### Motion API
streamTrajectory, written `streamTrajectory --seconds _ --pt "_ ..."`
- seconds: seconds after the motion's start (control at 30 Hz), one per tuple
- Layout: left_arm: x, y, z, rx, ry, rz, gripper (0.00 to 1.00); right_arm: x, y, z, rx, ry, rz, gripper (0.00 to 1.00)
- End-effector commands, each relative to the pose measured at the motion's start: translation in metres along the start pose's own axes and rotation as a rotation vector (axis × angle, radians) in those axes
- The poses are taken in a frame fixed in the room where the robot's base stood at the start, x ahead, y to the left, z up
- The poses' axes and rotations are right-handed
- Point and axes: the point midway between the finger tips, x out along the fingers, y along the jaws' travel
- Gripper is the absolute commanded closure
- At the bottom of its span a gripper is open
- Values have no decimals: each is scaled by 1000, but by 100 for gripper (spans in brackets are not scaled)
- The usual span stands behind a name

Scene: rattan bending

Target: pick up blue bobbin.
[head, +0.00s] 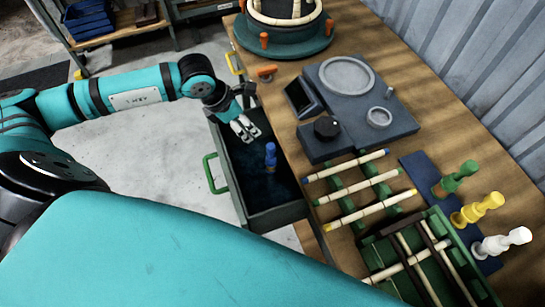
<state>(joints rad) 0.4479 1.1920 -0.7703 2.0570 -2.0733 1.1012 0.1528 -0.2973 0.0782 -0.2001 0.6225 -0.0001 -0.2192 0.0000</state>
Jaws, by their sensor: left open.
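The blue bobbin (270,155) stands upright in the open dark drawer (252,217) in the head view. My left gripper (246,131) is over the drawer, up and to the left of the bobbin in the picture. Its fingers point toward the drawer and are open, apart from the bobbin, with nothing seen between them. My right gripper is not in view.
The drawer has a green handle (211,174). On the wooden bench (425,100) are a dark device with a round plate (347,76), several rattan sticks on a rack, and a green (456,178), a yellow (477,209) and a white bobbin (501,242).

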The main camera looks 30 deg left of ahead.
Motion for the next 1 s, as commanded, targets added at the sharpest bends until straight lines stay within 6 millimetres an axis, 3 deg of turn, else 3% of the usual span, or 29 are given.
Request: streamTrajectory --seconds 0.1,0.4,0.77,1.0 --pt "32 -2 -1 -2 -2 -7 46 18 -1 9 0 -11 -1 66" --pt "95 -4 0 -2 -4 -8 46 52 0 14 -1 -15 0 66" --pt "118 -5 2 -1 -3 -7 46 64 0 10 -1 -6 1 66" --pt "155 -12 7 -1 -3 -7 46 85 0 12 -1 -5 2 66"
